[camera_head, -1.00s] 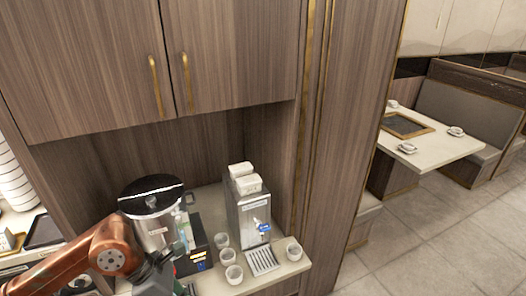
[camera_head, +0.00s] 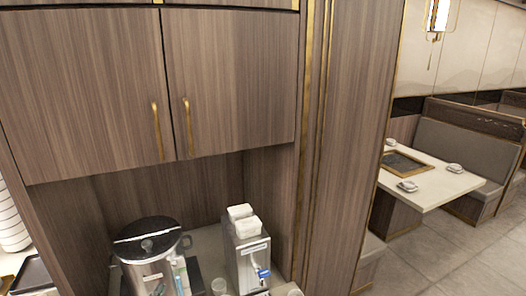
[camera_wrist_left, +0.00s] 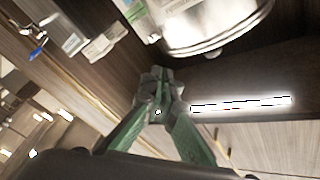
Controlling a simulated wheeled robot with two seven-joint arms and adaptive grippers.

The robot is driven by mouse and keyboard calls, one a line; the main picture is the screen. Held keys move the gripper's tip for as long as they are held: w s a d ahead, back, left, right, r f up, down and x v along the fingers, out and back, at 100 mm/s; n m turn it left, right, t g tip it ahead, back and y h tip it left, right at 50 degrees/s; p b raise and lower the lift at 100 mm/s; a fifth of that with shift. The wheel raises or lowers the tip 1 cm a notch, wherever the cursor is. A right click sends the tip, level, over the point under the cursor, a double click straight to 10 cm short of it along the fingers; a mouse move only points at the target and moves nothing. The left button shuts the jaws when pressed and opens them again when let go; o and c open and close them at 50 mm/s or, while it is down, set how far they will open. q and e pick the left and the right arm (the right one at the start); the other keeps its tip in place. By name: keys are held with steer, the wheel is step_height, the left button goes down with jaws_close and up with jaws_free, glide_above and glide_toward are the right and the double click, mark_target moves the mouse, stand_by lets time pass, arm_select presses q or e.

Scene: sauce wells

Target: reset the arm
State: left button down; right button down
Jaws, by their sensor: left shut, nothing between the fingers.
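My left gripper (camera_wrist_left: 160,82) shows in the left wrist view, with its green fingers brought together and nothing between them. The wrist picture is tilted, and beyond the fingers it shows the steel pot (camera_wrist_left: 215,28) at the top. In the head view no arm of mine shows clearly now. My right gripper is in neither view.
The lidded steel pot (camera_head: 148,268) and a dispenser (camera_head: 246,262) with white tops stand in the counter alcove. A cup (camera_head: 219,286) shows at the bottom edge. Closed wooden cabinets (camera_head: 228,80) hang above. A dining table (camera_head: 440,190) stands far right.

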arm_select(q)
steer(key=s+a+f+n+g+y, duration=0.1)
steer(key=s+a+f+n+g, duration=0.15)
steer(key=f, duration=0.45)
steer(key=s+a+f+n+g+y, duration=0.2)
steer(key=s+a+f+g, duration=0.1)
steer(key=f, duration=0.4)
steer(key=s+a+f+n+g+y, duration=0.1)
steer(key=s+a+f+n+g, duration=0.15)
steer(key=f, duration=0.45)
steer(key=s+d+f+n+g+h, duration=0.15)
steer(key=s+f+g, duration=0.25)
steer(key=s+f, duration=0.5)
steer(key=s+d+f+n+g, duration=0.15)
steer(key=s+f+g, duration=0.35)
steer(key=s, duration=0.7)
step_height(320, 180, down, 35)
steer(key=s+b, duration=0.2)
steer(key=b, duration=0.2)
steer(key=s+f+g+b, duration=0.1)
steer(key=s+f+b, duration=0.1)
steer(key=s+f, duration=1.7)
steer(key=shift+d+f+m+h+b, duration=0.25)
steer(key=shift+f+m+h+b, duration=0.1)
steer(key=shift+f, duration=0.4)
